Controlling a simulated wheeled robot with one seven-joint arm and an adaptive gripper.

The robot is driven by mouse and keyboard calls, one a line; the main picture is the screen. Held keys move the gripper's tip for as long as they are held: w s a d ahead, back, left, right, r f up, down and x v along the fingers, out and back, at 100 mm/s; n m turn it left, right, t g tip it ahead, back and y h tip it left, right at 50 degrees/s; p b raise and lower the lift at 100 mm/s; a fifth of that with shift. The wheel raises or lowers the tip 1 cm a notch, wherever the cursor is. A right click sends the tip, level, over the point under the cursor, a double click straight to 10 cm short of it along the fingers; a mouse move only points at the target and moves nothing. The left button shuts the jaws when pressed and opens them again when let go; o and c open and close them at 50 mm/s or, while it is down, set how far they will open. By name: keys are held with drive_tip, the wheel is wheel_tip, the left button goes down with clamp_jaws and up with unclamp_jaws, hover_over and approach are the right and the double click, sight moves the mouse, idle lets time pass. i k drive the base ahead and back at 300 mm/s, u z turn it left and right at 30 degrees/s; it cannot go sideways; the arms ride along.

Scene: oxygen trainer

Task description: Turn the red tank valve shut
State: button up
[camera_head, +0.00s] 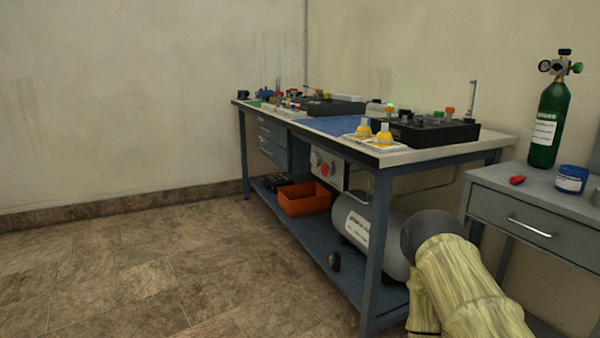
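A red round knob (325,169) shows on a pale panel (340,176) under the blue workbench, just behind a grey tank (376,215) with a white label. The tank lies on the lower shelf. I cannot tell whether this knob is the tank valve or how far it is turned. A green oxygen cylinder (548,128) stands upright on the grey cabinet at right, with a gauge and a green knob (577,68) at its top. My arm, in a yellowish sleeve with a dark grey rounded end, reaches up from the lower right, overlapping the tank's right end. My gripper is not visible.
The workbench (423,155) carries black boxes with coloured knobs. An orange bin (304,199) sits on its lower shelf. A blue-labelled jar (571,179) and a small red object (517,180) lie on the cabinet (490,204). The tiled floor (130,270) at left is clear.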

sight(324, 168)
drive_tip(key=u, duration=0.45)
drive_tip(key=k, duration=1.15)
drive_tip(key=u, duration=1.2)
drive_tip(key=i, duration=2.15)
drive_tip(key=z, duration=1.15)
drive_tip(key=i, duration=0.55)
drive_tip(key=z, duration=0.4)
